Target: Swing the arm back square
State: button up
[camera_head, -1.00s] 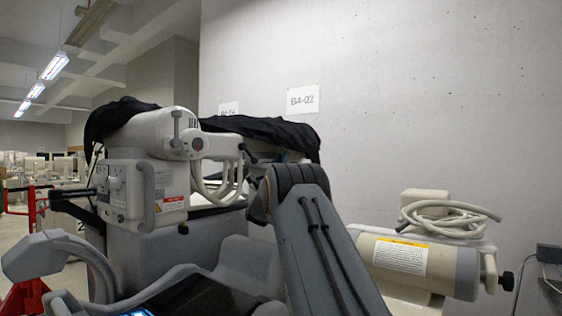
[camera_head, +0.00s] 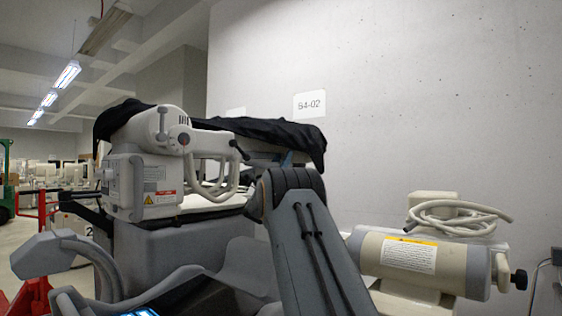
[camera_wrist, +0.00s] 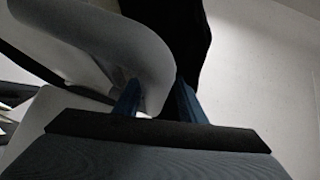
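The covered cart (camera_head: 180,250) stands at centre left with a pale machine head (camera_head: 135,185) on top. A pale arm (camera_head: 210,142) runs right from its round joint, with a curved tube loop (camera_head: 213,190) beneath. My gripper (camera_head: 287,158) is beside the right end of that arm, largely hidden by my own dark arm. In the wrist view, my two blue fingers (camera_wrist: 158,100) stand apart, with the rounded end of a pale curved piece (camera_wrist: 150,60) between them. The left finger overlaps it; I cannot tell whether the fingers press on it.
A beige cylinder unit (camera_head: 455,265) with a coiled hose (camera_head: 455,218) stands at right. A concrete wall (camera_head: 430,90) closes the back. A red frame (camera_head: 28,300) is at lower left.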

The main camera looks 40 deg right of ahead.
jog(key=shift+s+d+f, duration=0.1)
jog(key=shift+d, duration=0.15)
jog(key=shift+s+a+f, duration=0.1)
jog(key=shift+a+f, duration=0.05)
jog(key=shift+f, duration=0.15)
jog(key=b+v, duration=0.3)
jog(key=v, duration=0.4)
jog(key=shift+a, duration=0.15)
jog(key=b+v, duration=0.6)
jog(key=v, duration=0.3)
jog(key=shift+w, duration=0.2)
dwell(0.5)
jog(key=shift+a, duration=0.1)
jog(key=shift+f+b, duration=0.1)
jog(key=shift+b, duration=0.85)
